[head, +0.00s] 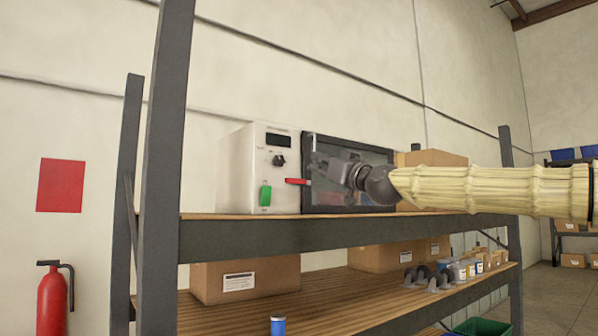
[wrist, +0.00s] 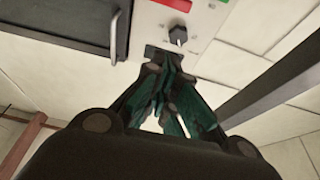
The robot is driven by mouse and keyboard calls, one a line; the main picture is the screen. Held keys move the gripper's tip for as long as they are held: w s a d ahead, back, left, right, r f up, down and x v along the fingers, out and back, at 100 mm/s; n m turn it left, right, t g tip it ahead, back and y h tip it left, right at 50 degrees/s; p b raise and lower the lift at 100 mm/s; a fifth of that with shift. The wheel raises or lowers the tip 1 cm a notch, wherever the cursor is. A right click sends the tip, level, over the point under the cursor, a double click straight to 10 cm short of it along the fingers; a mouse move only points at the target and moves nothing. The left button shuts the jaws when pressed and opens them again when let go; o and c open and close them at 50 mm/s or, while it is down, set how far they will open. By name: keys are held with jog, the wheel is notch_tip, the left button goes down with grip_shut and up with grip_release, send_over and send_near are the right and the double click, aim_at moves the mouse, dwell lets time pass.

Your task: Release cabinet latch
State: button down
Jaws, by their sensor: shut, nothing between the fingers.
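The white cabinet (head: 240,170) stands on the upper shelf with a dark-framed glass door (head: 350,209) on its right side. A red latch (head: 298,181) sticks out at the panel's edge beside the door; part of it shows at the top of the wrist view (wrist: 172,4). My gripper (head: 322,161) is in front of the door, above and to the right of the latch in the head view. In the wrist view my gripper (wrist: 160,68) is shut and empty, its tips near the panel's dark display (wrist: 157,52). I cannot tell whether they touch it.
The panel also has a black knob (wrist: 178,36) and a green switch (head: 265,194). A grey bar handle (wrist: 117,36) runs along the door edge. A dark shelf post (head: 166,170) stands left of the cabinet. A cardboard box (head: 436,158) sits behind my arm.

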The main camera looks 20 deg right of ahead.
notch_tip(320, 180, up, 3)
jog(key=p, duration=0.6)
send_over(297, 182)
jog(key=s, duration=0.2)
jog(key=shift+s+a+f+p, duration=0.1)
jog(key=shift+a+f+p, duration=0.2)
jog(key=shift+f, duration=0.65)
jog(key=shift+s+a+f+p, duration=0.1)
jog(key=shift+f+p, duration=0.3)
jog(key=shift+f, duration=0.5)
jog(key=shift+f, duration=0.15)
